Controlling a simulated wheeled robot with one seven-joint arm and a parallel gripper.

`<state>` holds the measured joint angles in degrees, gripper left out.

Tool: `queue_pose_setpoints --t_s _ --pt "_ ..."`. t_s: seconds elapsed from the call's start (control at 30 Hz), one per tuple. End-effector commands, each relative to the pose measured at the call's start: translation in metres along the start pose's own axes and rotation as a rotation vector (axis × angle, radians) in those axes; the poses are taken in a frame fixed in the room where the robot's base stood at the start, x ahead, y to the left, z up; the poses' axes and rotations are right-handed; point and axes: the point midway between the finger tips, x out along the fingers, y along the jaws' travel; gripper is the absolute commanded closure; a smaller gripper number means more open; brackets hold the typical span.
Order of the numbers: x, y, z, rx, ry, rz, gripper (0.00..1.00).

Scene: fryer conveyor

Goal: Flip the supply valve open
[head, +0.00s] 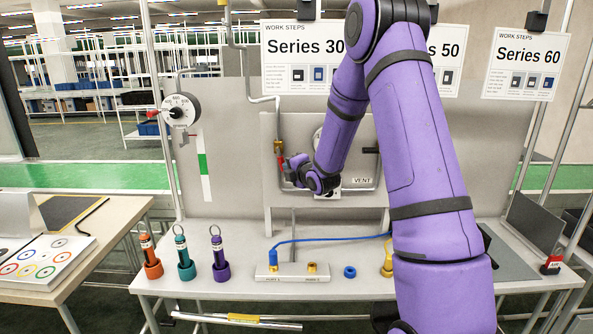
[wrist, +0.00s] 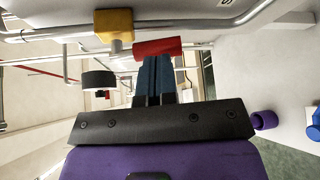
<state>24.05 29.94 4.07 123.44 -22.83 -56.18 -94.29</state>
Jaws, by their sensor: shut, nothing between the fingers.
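The supply valve has a yellow-brass body (head: 278,146) on a vertical pipe at the board's middle, with a red handle (head: 281,161) just below it. In the wrist view the yellow body (wrist: 113,24) sits on the pipe, and the red handle (wrist: 157,47) lies roughly along the pipe's line. My gripper (head: 289,172) is at the handle's lower end. In the wrist view my gripper's dark fingers (wrist: 154,76) are shut and empty, with their tips at the red handle. I cannot tell whether they touch it.
A round gauge (head: 180,110) is at the board's left; a VENT label (head: 362,181) is right of my gripper. My arm hides part of the board. Orange, teal and purple ringed pieces (head: 219,256), a port block (head: 292,272) and a blue hose (head: 330,239) are on the bench.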

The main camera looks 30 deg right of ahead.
Motion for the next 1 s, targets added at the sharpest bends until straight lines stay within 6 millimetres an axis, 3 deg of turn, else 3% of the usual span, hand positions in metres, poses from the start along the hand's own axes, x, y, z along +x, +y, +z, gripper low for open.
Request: queue_pose_setpoints --t_s 0.2,0.57,1.0 --pt "0.012 0.0 0.0 0.001 0.0 -0.001 1.0" --pt "0.013 -0.001 -0.001 0.005 0.0 0.002 1.0" --pt "0.021 -0.004 -0.013 0.233 0.001 0.154 1.0"
